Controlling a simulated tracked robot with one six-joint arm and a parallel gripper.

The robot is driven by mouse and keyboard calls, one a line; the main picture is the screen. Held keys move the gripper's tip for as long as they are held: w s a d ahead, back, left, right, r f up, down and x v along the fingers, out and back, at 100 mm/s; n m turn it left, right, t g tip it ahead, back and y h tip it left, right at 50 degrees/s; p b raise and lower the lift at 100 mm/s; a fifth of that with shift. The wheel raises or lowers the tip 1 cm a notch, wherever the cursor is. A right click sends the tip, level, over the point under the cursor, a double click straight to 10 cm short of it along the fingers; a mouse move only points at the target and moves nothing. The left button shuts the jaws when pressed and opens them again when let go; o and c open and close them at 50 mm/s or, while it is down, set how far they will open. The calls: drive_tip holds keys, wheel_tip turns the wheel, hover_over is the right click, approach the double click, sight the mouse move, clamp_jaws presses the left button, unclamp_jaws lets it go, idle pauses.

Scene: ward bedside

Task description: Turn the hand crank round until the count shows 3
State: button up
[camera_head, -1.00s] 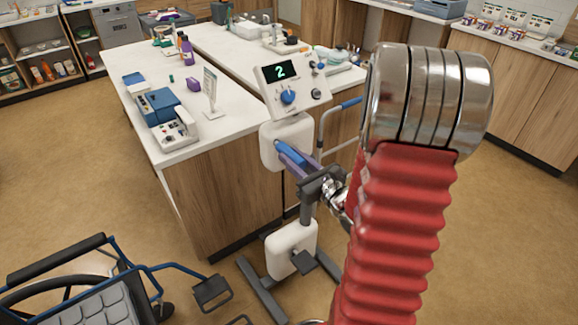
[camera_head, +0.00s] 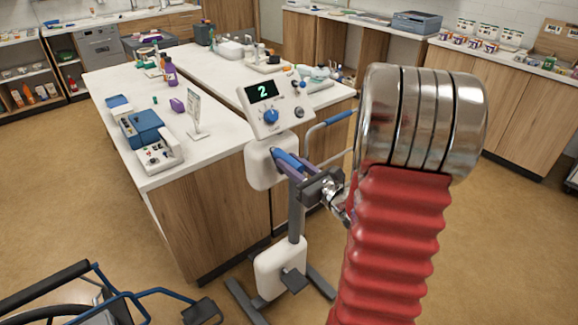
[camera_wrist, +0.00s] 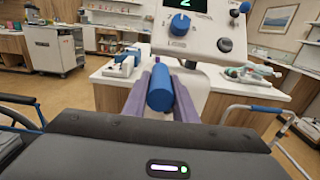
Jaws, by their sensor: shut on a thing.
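The hand crank machine stands upright on a grey post, with a white console (camera_head: 285,97) at its top. Its display (camera_head: 263,90) reads a green 2 above a blue knob (camera_head: 271,116). The crank's blue handle (camera_head: 287,160) sticks out at the white housing below the console. My gripper (camera_head: 292,170) is shut on this handle, with its purple fingers on both sides. In the wrist view the blue handle (camera_wrist: 160,88) lies between the two purple fingers. The crank arm behind the handle is mostly hidden.
A white-topped counter (camera_head: 215,118) with a blue device (camera_head: 142,127) stands behind and left of the machine. A wheelchair (camera_head: 75,300) is at the lower left. A grey rail with a blue grip (camera_head: 338,117) is right of the console. Floor is open at left.

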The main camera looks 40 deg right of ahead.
drive_tip(key=shift+w+d+r, duration=0.1)
drive_tip(key=shift+d+r, duration=0.1)
drive_tip(key=shift+d, duration=1)
drive_tip(key=shift+d+r, duration=0.15)
drive_tip(key=shift+d, duration=1)
drive_tip(key=o, duration=1.2)
drive_tip(key=shift+s, duration=3.5)
drive_tip(key=shift+s, duration=0.1)
